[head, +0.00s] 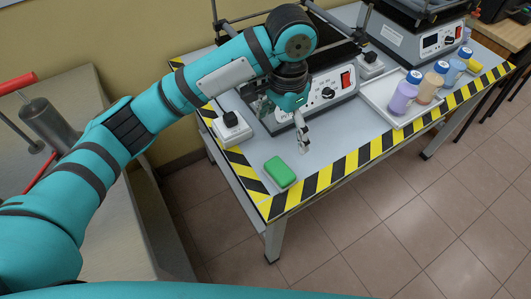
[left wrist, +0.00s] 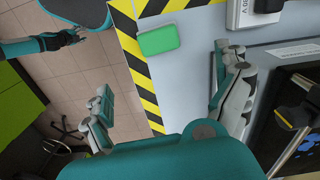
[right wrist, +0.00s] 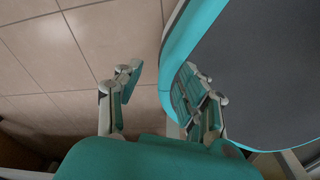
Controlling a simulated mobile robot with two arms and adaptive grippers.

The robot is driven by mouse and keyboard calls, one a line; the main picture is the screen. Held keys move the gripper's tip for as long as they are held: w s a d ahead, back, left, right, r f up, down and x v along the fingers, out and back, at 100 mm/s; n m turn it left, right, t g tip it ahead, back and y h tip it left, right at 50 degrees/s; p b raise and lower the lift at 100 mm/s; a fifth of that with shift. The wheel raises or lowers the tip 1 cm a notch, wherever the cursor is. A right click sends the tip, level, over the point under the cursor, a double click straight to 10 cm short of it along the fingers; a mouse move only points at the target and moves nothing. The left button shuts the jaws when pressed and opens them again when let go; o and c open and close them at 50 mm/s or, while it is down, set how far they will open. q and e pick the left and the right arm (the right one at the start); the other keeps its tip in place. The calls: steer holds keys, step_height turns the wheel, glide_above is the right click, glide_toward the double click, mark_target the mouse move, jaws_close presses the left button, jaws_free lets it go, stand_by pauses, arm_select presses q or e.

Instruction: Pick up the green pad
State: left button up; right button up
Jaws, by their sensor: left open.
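The green pad (head: 280,172) lies flat on the table's near left corner, beside the yellow-and-black edge tape. It also shows in the left wrist view (left wrist: 159,39), ahead of the jaws and between their lines. My left gripper (head: 290,139) is above the table, behind the pad and apart from it. In the left wrist view its two fingers (left wrist: 165,85) are wide apart with nothing between them. My right gripper (right wrist: 160,90) shows only in its own wrist view, with its fingers apart and empty over the tiled floor, beside my body.
The table (head: 345,131) has striped tape along its edges. A device with a red switch (head: 330,87) stands behind the gripper. A white tray (head: 374,92) with several bottles is at right. Table around the pad is clear.

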arm_select(q)
glide_above(280, 169)
step_height(280, 169, down, 8)
steer(key=shift+d+f, duration=0.1)
steer(key=shift+f, duration=0.05)
step_height(280, 169, down, 3)
steer(key=shift+f+b, duration=0.15)
steer(key=shift+b, duration=0.15)
step_height(280, 169, down, 4)
steer(key=shift+f, duration=0.55)
arm_select(e)
steer(key=s, duration=0.1)
steer(key=s+d+f, duration=0.1)
steer(key=shift+s+d, duration=0.1)
steer(key=shift+s, duration=0.2)
arm_select(q)
steer(key=c, duration=1)
arm_select(e)
steer(key=shift+w, duration=0.3)
arm_select(q)
steer(key=shift+r, duration=0.15)
